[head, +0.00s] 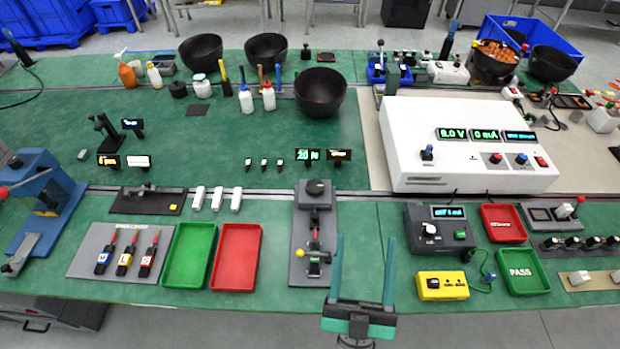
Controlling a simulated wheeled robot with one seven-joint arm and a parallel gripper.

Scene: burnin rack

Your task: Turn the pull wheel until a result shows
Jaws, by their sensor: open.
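A grey pull fixture (306,275) stands at the front middle of the green bench. A dark round knob or head (316,187) is at its far end. Nearer me are a small red part and a green part, with a yellow knob (299,253) on the left side that looks like the pull wheel's handle. A small display (308,155) behind the fixture seems to read 20 with a unit I cannot make out. A second display (340,154) beside it has text too small to read. My gripper (365,240) is open and empty, just right of the fixture, apart from it.
A red tray (237,228) and a green tray (168,281) lie left of the fixture. Right of my gripper are a dark meter box (440,242) and a yellow box (442,285). A white instrument (470,165) stands behind on the right.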

